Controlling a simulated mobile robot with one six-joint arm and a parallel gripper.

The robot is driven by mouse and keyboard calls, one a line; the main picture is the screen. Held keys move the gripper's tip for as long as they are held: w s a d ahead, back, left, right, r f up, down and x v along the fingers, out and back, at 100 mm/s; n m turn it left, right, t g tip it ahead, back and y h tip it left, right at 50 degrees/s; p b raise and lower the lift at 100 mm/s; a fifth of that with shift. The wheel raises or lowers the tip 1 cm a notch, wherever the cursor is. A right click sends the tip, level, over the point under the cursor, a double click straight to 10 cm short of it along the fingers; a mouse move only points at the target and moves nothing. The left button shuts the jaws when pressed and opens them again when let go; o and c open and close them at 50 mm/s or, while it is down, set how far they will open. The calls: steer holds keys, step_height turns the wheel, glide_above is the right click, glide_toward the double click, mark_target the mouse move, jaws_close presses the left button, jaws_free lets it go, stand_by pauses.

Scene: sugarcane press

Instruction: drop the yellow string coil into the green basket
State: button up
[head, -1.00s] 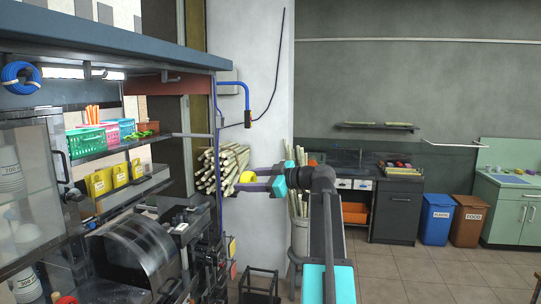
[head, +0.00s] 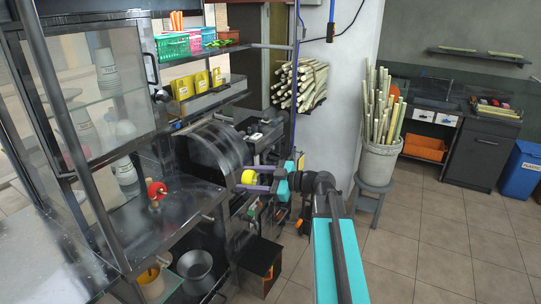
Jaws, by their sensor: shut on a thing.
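The yellow string coil (head: 249,176) is between the fingers of my gripper (head: 252,179), which is shut on it. The gripper points left, in front of the dark rounded press housing and well below the upper shelf.
A pink basket (head: 209,36) stands right of the green one, with green and red items (head: 222,42) beyond it. Yellow packets (head: 200,80) sit on the shelf below. A glass cabinet (head: 105,85) is at left. Sugarcane stands in a bucket (head: 379,160) at right. Floor at lower right is clear.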

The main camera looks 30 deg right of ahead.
steer(key=s+a+f+n+g+y, duration=0.2)
steer(key=s+a+f, duration=0.2)
steer(key=a+f, duration=0.6)
steer(key=a, duration=0.3)
steer(key=shift+a+f+b, duration=0.15)
steer(key=shift+f+b, duration=0.2)
steer(key=shift+f, duration=0.05)
steer(key=shift+s, duration=0.1)
